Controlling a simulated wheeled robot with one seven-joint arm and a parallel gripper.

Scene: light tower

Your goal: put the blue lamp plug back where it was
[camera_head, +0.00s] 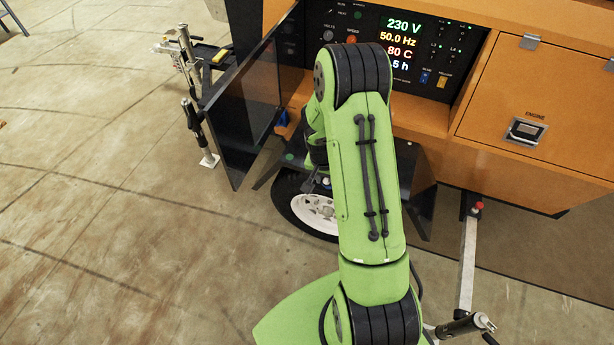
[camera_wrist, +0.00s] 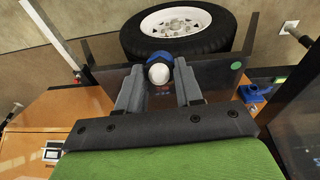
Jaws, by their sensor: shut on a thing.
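The blue lamp plug (camera_wrist: 157,57) is a blue ring with a pale round end, held between the two grey fingers of my gripper (camera_wrist: 160,80) in the wrist view. Its pale end faces the camera. In the head view my green arm hides most of the gripper and the plug. A separate blue piece (camera_head: 283,117) stands by the open dark door; it also shows at the right in the wrist view (camera_wrist: 252,93). I cannot tell whether it is a socket or holder. A green dot (camera_head: 290,156) lies near it on a dark panel.
The dark door (camera_head: 243,110) stands open left of the control panel (camera_head: 428,80) with its lit readouts. A wheel (camera_head: 312,217) is below. An orange engine door (camera_head: 545,110) is at the right. A jack post (camera_head: 197,135) stands at the left; the floor there is clear.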

